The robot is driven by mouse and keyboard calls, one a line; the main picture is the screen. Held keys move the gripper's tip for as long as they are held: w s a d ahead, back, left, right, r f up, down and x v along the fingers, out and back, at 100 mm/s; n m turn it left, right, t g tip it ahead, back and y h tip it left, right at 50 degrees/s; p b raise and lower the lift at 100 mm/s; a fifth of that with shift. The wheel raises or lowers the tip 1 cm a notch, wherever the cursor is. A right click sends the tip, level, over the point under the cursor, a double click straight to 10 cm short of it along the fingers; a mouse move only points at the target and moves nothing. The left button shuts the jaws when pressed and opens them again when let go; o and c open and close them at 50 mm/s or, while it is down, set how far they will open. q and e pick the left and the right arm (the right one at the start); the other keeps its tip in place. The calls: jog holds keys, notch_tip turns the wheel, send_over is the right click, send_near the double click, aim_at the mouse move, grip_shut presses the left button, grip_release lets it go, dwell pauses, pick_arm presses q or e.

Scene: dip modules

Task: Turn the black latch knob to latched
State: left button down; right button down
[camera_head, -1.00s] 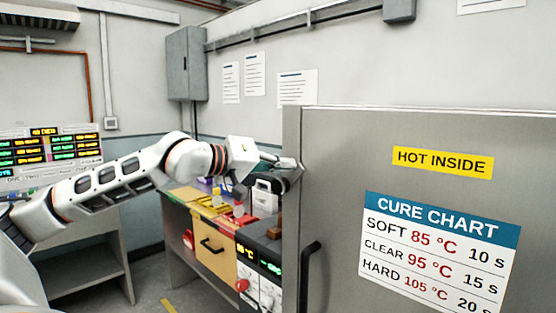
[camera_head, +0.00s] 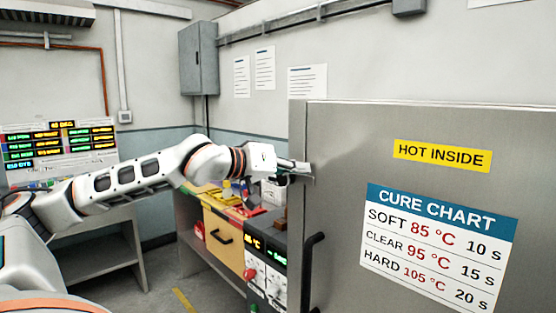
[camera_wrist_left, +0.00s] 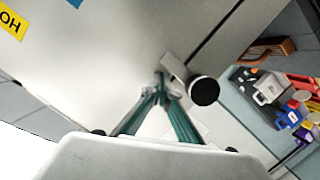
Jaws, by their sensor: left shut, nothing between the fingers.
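The black latch knob (camera_wrist_left: 204,91) shows in the left wrist view as a round black end beside a short metal bar (camera_wrist_left: 173,66) at the edge of the steel door. My left gripper (camera_wrist_left: 161,91) is shut and empty. Its fingertips are close to the metal bar, just left of the knob in that view; I cannot tell whether they touch. In the head view my left gripper (camera_head: 301,171) is at the left edge of the steel door (camera_head: 345,135), and I cannot make out the knob there. My right gripper is not in view.
A black bar handle (camera_head: 312,270) stands out low on the door. Left of the door, a bench with a yellow drawer (camera_head: 221,240) and a dark control unit (camera_head: 268,268) stands below my left arm. A grey wall box (camera_head: 198,58) hangs behind.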

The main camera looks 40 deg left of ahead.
pick_arm(q)
jog(key=shift+d+f, duration=0.1)
jog(key=shift+f, duration=0.05)
dwell(0.4)
notch_tip(320, 180, up, 4)
jog(key=shift+s+r+p, duration=0.15)
jog(key=shift+p, duration=0.9)
jog(key=d+b+v, duration=0.1)
jog(key=b+v, duration=0.2)
jog(key=v, duration=0.6)
jog(key=shift+s, duration=0.4)
jog(key=shift+r, duration=0.15)
